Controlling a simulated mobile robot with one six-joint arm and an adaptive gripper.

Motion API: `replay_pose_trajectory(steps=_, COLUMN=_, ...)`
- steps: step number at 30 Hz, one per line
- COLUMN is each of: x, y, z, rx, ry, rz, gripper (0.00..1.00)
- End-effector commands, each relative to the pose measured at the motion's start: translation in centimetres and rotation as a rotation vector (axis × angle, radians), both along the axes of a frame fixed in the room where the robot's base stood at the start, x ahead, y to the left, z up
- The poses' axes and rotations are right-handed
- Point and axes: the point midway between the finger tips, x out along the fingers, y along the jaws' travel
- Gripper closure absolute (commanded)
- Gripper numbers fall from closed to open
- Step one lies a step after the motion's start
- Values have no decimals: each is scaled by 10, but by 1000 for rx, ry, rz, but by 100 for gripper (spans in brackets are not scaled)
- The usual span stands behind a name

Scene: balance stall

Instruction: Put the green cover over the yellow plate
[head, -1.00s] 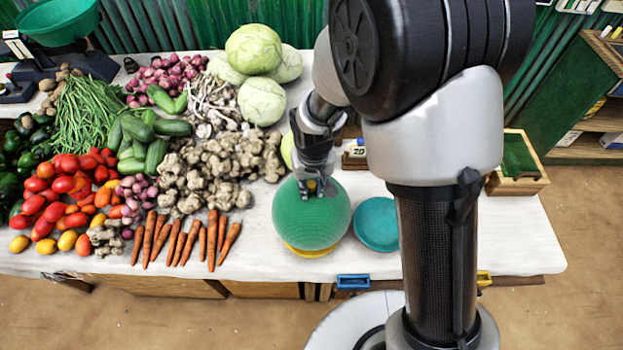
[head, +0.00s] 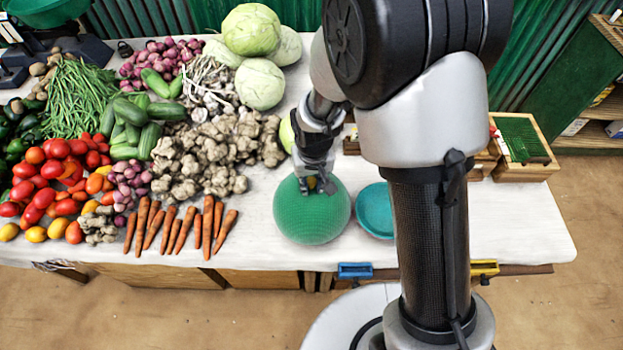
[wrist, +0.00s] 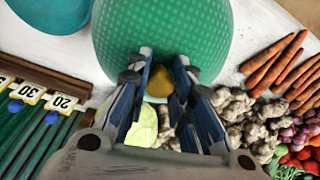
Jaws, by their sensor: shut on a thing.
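The green cover (head: 311,217) is a textured dome near the front edge of the white table; it fills the upper middle of the wrist view (wrist: 160,35). My gripper (head: 316,186) is above the dome, shut on its small yellowish knob, which also shows between the fingers in the wrist view (wrist: 158,85). The yellow plate is not visible now; the cover hides the spot where its rim showed. I cannot tell whether the cover's lower edge touches the plate or table.
A teal plate (head: 374,212) lies close to the cover's right. Carrots (head: 180,230) and ginger (head: 200,160) lie to the left, cabbages (head: 258,60) behind. A wooden box with a green inside (head: 520,145) stands at the right. A blue clip (head: 355,270) is on the front edge.

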Motion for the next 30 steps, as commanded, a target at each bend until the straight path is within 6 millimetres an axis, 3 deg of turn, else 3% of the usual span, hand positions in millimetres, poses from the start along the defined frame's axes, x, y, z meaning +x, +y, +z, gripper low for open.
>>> replay_pose_trajectory(steps=30, x=0, y=0, z=-69, rx=0, ry=0, rz=0, gripper=100)
